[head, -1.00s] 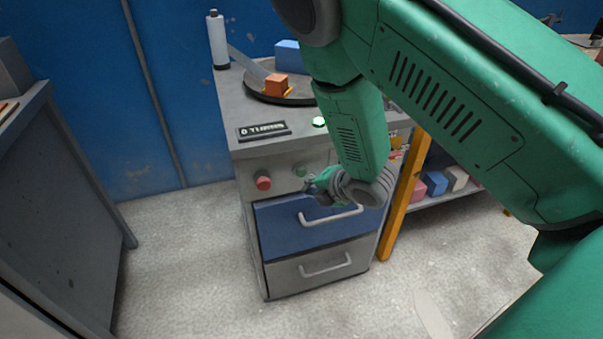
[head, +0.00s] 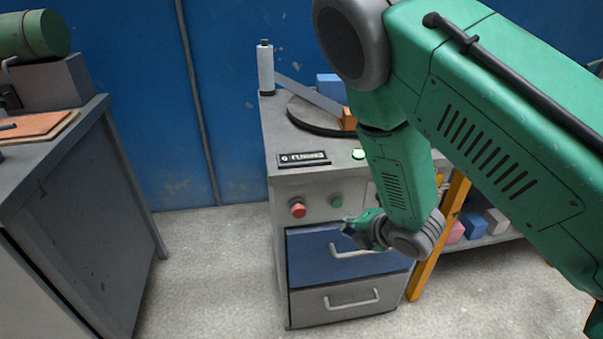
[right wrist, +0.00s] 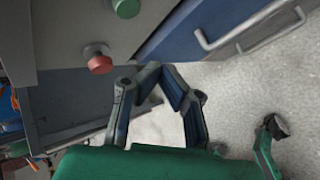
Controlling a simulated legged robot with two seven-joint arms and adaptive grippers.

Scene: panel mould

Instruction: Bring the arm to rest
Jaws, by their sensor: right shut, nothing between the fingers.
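My right arm comes in from the upper right in the head view and hangs down in front of the grey cabinet (head: 300,189). My right gripper (head: 350,229) is in front of the top of the blue drawer (head: 306,258), left of my wrist. In the right wrist view my right gripper (right wrist: 160,78) has its fingertips together, with nothing held. The blue drawer (right wrist: 182,45) and its handle also show there, beyond the fingertips. My left gripper is not in the head view.
A red button (head: 298,209) and a green button (head: 336,201) sit on the cabinet front. A round dark plate (head: 310,118) is on its top. A yellow post (head: 440,240) stands to the right, a grey bench (head: 85,190) to the left. Open floor lies between bench and cabinet.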

